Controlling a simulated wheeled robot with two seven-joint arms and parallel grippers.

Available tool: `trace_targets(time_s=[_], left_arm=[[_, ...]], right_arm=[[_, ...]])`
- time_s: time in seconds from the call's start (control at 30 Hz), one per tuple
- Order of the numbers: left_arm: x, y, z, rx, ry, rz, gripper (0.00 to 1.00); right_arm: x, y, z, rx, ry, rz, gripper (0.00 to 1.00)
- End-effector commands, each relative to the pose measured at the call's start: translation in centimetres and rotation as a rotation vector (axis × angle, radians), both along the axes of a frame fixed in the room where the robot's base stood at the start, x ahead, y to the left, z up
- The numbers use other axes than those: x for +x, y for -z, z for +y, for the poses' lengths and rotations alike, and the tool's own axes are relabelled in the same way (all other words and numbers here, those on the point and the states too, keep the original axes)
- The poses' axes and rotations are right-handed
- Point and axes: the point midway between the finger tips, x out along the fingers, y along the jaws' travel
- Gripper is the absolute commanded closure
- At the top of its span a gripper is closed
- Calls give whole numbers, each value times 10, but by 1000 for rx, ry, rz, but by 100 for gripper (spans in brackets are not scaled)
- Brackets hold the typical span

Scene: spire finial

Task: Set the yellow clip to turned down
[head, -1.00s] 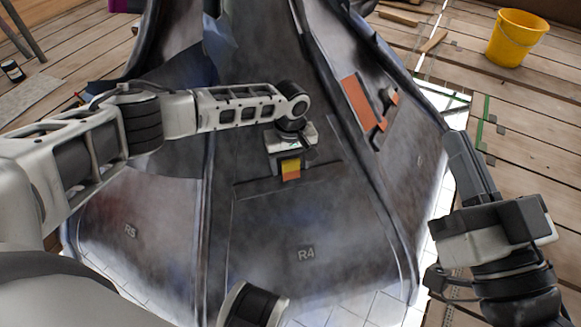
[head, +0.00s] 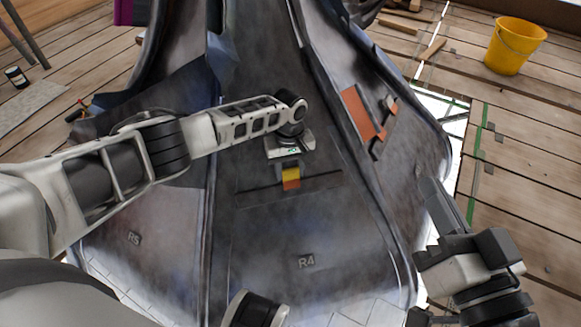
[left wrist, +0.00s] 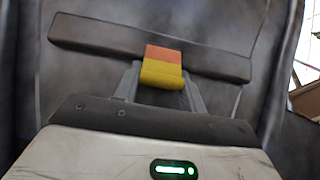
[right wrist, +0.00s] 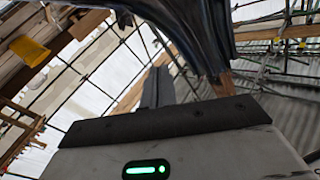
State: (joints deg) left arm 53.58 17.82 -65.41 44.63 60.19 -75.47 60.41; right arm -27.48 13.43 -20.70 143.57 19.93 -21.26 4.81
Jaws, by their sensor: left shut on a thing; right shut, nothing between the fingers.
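The yellow clip (head: 291,173) sits on a dark crossbar on the grey R4 panel, with an orange part on its side away from my gripper. In the left wrist view the clip (left wrist: 161,75) shows yellow nearer me and orange beyond, over the bar (left wrist: 100,38). My left gripper (head: 290,168) reaches the clip from above in the head view; its two fingers (left wrist: 160,90) are shut on the clip's yellow part. My right gripper (head: 434,200) is shut and empty, beside the spire's right edge, away from the clip. Its fingers (right wrist: 157,88) are together in the right wrist view.
The spire's dark panels (head: 265,235) fill the middle, with raised ribs on both sides of R4. An orange patch (head: 362,114) with dark fittings is on the panel to the right. A yellow bucket (head: 515,47) stands on the plank floor at the back right.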

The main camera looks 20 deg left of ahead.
Motion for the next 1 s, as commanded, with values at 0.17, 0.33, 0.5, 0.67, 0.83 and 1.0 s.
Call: trace_targets(time_s=[0.17, 0.33, 0.5, 0.67, 0.83, 1.0], left_arm=[[2, -2, -7, -59, 0, 44, 82], [3, 9, -4, -117, 0, 128, 82], [5, 12, -1, -166, -1, 194, 82], [2, 11, -1, -196, 4, 238, 82], [0, 10, -2, -204, 6, 254, 82], [-1, 10, -2, -203, 6, 256, 82]], right_arm=[[-4, 7, 1, 16, -9, 68, 100], [10, -18, -3, -47, 21, -218, 100], [7, -59, -4, -126, 53, -577, 100], [-4, -83, -3, -169, 67, -797, 100], [-8, -91, -2, -179, 70, -853, 100], [-8, -91, -2, -178, 70, -849, 100]])
